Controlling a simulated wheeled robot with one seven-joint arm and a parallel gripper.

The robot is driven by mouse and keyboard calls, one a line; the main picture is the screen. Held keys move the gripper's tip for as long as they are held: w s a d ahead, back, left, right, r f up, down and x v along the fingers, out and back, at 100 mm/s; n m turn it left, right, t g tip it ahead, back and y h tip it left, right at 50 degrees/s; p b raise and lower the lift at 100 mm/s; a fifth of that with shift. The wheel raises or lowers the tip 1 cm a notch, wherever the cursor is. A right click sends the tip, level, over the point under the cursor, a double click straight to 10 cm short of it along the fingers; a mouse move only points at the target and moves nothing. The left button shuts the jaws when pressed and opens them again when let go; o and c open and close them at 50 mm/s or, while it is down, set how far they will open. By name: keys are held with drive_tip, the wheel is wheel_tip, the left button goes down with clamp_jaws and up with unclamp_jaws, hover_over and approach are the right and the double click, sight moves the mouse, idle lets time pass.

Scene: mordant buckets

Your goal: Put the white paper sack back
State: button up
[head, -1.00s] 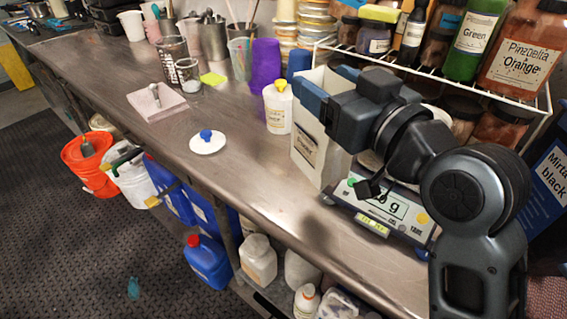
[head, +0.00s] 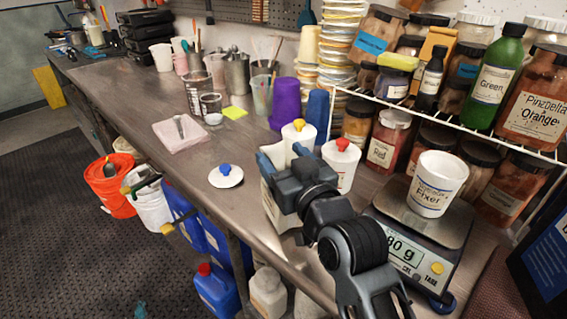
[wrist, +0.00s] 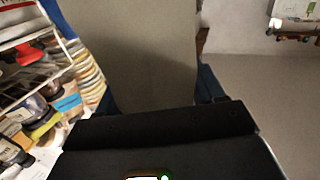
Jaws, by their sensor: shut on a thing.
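The white paper sack (head: 269,204) is upright at the front part of the metal bench, mostly behind my gripper and arm in the head view. My gripper (head: 284,158) is shut on its upper part. In the wrist view the sack (wrist: 140,55) fills the middle as a plain pale face between the fingers. I cannot tell whether its base touches the bench.
Yellow-capped (head: 299,133) and red-capped (head: 341,163) white bottles stand close behind my gripper. A scale (head: 408,245) bearing a white Fixer tub (head: 437,184) is to the right. A white lid with a blue knob (head: 226,176) lies left of the sack. The bench's front left is mostly clear.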

drive_tip(key=shift+f, duration=0.75)
drive_tip(key=shift+f, duration=0.15)
drive_tip(key=o, duration=1.6)
drive_tip(key=shift+o, duration=0.2)
drive_tip(key=shift+s, duration=0.1)
drive_tip(key=b+v, duration=0.2)
drive_tip(key=v, duration=1)
